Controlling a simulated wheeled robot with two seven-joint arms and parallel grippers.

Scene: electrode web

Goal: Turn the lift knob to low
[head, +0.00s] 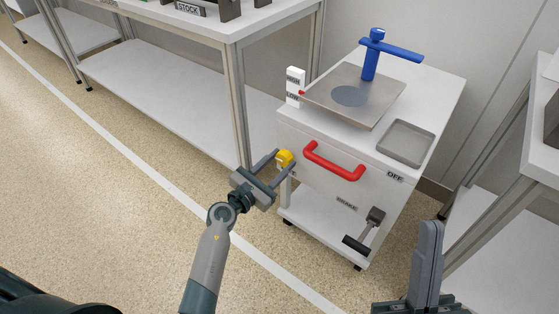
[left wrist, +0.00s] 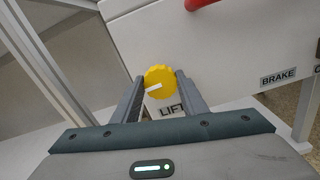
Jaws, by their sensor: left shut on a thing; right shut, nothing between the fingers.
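The yellow lift knob (head: 284,158) is on the front of the white cart, at its left side below the red handle. In the left wrist view the knob (left wrist: 160,78) shows a white pointer mark toward the lower left, above a LIFT label (left wrist: 171,110). My left gripper (head: 278,163) is shut on the knob, one finger on each side. My right gripper (head: 428,262) is at the bottom right, away from the cart, shut and empty.
The cart carries a metal plate (head: 378,96) with a blue clamp (head: 372,58) and a grey tray (head: 406,142). A red handle (head: 334,163) and a brake lever (head: 368,230) stick out of its front. Tables stand left and right; the floor in front is clear.

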